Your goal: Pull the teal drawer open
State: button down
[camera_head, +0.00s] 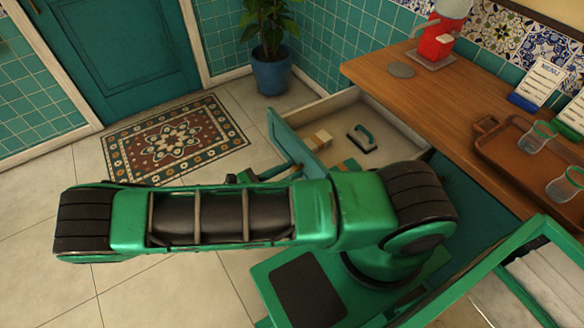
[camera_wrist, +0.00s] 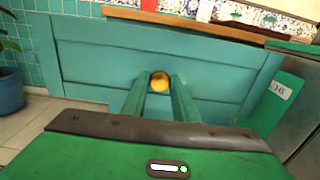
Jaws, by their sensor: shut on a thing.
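The teal drawer stands pulled out from under the wooden counter in the head view, its teal front (camera_head: 281,138) facing left and its pale inside showing. In the wrist view its front panel (camera_wrist: 100,65) fills the middle. A round brass knob (camera_wrist: 160,80) sits on that panel. My gripper (camera_wrist: 160,86) is shut on the knob, one finger at each side. In the head view my gripper (camera_head: 293,168) reaches the drawer front, and my arm hides the near part of the drawer.
Inside the drawer lie a brush with a teal handle (camera_head: 362,138) and small wooden blocks (camera_head: 318,139). The counter (camera_head: 440,95) above bears a tray (camera_head: 500,148) with glasses and a red device (camera_head: 437,42). A potted plant (camera_head: 271,72) stands behind. The floor by the patterned rug (camera_head: 175,137) is clear.

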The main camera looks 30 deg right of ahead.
jog(key=shift+w+a+r, duration=0.1)
jog(key=shift+w+r, duration=0.05)
jog(key=shift+w, duration=0.2)
jog(key=c, duration=1.4)
grip_release()
jog(key=shift+c, duration=0.2)
jog(key=shift+s, duration=0.15)
jog(key=a, duration=1)
jog(key=shift+s+a, duration=0.35)
